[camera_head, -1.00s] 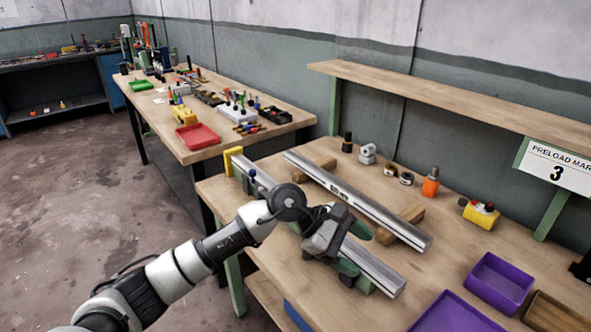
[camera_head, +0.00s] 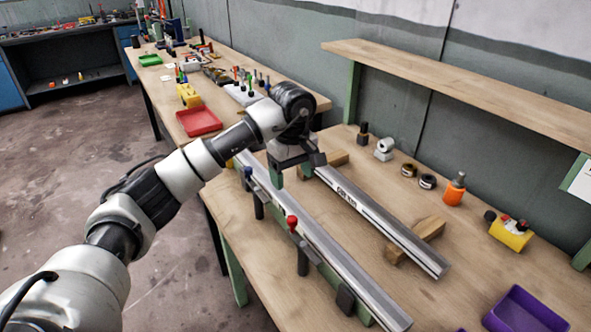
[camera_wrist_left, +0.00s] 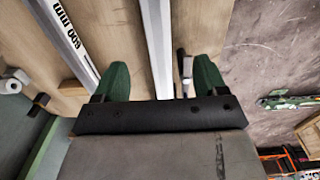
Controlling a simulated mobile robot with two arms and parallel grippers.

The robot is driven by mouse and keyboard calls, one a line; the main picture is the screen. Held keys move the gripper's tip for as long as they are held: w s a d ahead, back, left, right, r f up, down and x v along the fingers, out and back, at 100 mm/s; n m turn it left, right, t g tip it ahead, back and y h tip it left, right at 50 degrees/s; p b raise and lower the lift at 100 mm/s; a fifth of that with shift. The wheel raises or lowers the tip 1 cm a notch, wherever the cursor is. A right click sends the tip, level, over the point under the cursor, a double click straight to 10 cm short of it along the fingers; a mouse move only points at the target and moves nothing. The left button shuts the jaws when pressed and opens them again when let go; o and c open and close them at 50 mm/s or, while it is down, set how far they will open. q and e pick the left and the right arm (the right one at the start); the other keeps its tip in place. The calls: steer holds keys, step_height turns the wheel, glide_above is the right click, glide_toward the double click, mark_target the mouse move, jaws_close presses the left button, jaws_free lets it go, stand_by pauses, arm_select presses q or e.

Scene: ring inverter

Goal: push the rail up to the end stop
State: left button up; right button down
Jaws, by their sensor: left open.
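A long silver rail (camera_head: 330,252) lies along the front of the workbench, beside upright clamps with a blue knob (camera_head: 247,172) and a red knob (camera_head: 292,222). A second rail (camera_head: 380,220), marked 600 mm, rests on wooden blocks behind it. My left gripper (camera_head: 291,172) is open over the bench near the far ends of the rails. In the left wrist view its green fingers (camera_wrist_left: 160,78) stand apart, with the front rail (camera_wrist_left: 156,35) showing between them; contact cannot be told. The end stop does not show now; my left arm covers that area. My right gripper is out of view.
Small parts, an orange bottle (camera_head: 454,190) and a yellow box (camera_head: 511,233) stand at the back of the workbench. A purple tray (camera_head: 525,310) is at the lower right. A shelf (camera_head: 460,88) runs above. Another table with a red tray (camera_head: 199,122) stands beyond.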

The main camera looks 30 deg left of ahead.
mark_target(294, 208)
arm_select(q)
steer(key=shift+w+f, duration=0.25)
steer(key=shift+f, duration=0.2)
step_height(294, 208, down, 10)
steer(key=shift+f+p, duration=0.1)
steer(key=shift+p, duration=0.45)
steer(key=shift+c, duration=0.3)
jaws_close()
steer(key=shift+o, duration=0.3)
jaws_free()
step_height(294, 208, up, 11)
steer(key=b, duration=0.1)
steer(key=shift+f, duration=0.1)
